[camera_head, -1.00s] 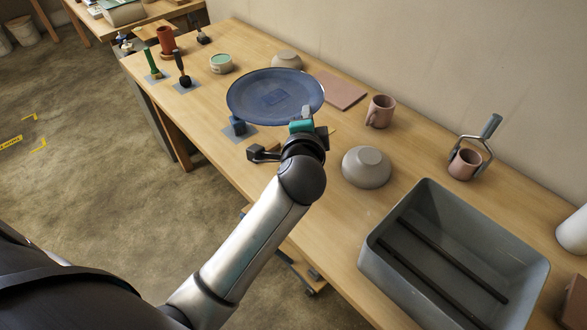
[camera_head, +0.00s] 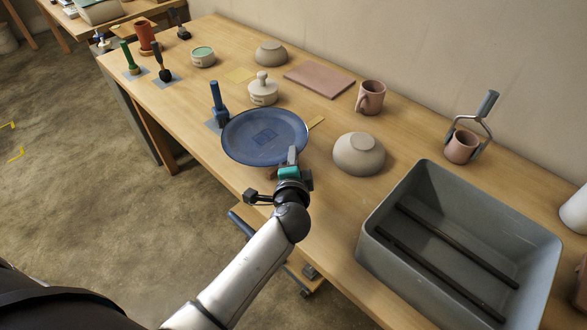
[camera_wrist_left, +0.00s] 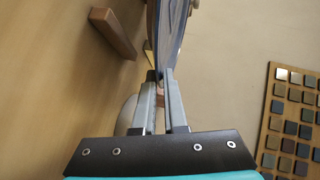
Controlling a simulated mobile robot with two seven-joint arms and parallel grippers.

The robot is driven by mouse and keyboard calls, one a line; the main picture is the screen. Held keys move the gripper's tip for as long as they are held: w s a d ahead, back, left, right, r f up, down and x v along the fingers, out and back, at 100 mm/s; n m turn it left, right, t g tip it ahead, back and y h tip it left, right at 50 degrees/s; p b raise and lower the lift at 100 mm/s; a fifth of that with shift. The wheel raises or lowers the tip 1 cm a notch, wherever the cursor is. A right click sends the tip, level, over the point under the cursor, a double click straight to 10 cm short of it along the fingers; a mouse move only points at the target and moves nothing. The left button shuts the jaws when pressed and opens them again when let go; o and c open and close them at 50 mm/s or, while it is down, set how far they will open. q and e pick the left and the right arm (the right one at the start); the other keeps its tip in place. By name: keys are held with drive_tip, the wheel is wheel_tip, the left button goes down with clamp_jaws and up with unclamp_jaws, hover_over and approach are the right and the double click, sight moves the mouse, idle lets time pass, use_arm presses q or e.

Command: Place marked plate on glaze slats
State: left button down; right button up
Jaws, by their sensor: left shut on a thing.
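A blue plate (camera_head: 240,140) with a square mark at its centre is held above the wooden table in the head view. My left gripper (camera_head: 292,160) is shut on its near rim. The left wrist view shows the plate (camera_wrist_left: 172,35) edge-on between the fingers of the left gripper (camera_wrist_left: 160,90). Two dark slats (camera_head: 455,245) lie across the inside of a grey tub (camera_head: 388,190), to the right of the plate and apart from it. My right gripper is not in view.
An upturned grey bowl (camera_head: 358,153) stands between plate and tub. A pink mug (camera_head: 371,97), a pink cup (camera_head: 461,147) with grey tongs, a lidded jar (camera_head: 263,92) and a blue-handled tool (camera_head: 217,100) stand nearby. A board of coloured tiles (camera_wrist_left: 293,125) shows in the wrist view.

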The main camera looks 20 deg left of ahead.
use_arm(q)
drive_tip(key=shift+f+b, duration=0.5)
drive_tip(key=shift+f, duration=0.9)
drive_tip(key=shift+f, duration=0.1)
drive_tip(key=c, duration=1.3)
unclamp_jaws()
drive_tip(key=shift+f, duration=0.15)
drive_tip(key=shift+c, duration=0.2)
drive_tip(key=o, duration=0.4)
drive_tip(key=shift+c, duration=0.2)
drive_tip(key=p+v, duration=0.1)
drive_tip(key=v, duration=1.1)
